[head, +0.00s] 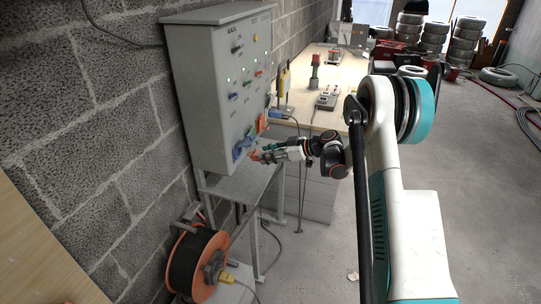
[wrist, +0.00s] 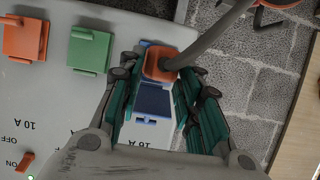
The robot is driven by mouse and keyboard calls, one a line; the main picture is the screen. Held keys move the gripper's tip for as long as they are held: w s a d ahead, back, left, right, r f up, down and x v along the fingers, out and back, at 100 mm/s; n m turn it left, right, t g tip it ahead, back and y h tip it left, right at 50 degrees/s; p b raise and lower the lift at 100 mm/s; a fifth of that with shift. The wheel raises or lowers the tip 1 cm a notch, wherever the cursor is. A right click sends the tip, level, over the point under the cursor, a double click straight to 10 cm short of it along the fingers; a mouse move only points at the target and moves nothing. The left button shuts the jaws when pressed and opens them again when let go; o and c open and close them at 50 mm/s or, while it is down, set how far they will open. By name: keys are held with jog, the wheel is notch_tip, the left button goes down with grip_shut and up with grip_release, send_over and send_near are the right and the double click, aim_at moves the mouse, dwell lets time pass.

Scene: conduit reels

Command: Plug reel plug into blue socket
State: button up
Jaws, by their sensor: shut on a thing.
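My gripper (wrist: 158,74) is shut on the orange reel plug (wrist: 160,62), with one teal-padded finger on each side of it. A grey cable runs from the plug to the upper right in the wrist view. The plug overlaps the upper part of the blue socket (wrist: 155,100), whose blue face shows between the fingers. I cannot tell how far the plug is in. In the head view my gripper (head: 257,155) is at the cabinet's lower front, by the blue socket (head: 241,148). The orange-rimmed reel (head: 196,262) stands low beside the wall.
The grey cabinet (head: 206,90) bears switches and lamps. An orange socket (wrist: 25,38) and a green socket (wrist: 90,48) sit left of the blue one in the wrist view. A metal stand (head: 240,185) is below, and a workbench (head: 300,98) with tools is behind.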

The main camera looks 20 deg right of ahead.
aim_at(254, 152)
jog(key=shift+w+a+p, duration=0.15)
jog(key=shift+w+a, duration=0.6)
jog(key=shift+a, duration=0.25)
jog(key=shift+w+a+p, duration=0.15)
jog(key=shift+w+a, duration=0.55)
jog(key=shift+a, duration=0.3)
jog(key=shift+b, duration=0.5)
dwell(0.8)
jog(key=shift+w+a, duration=0.3)
jog(key=shift+a, duration=0.05)
dwell(0.4)
jog(key=o, duration=1.1)
jog(key=shift+c, duration=0.2)
jog(key=v, duration=1.2)
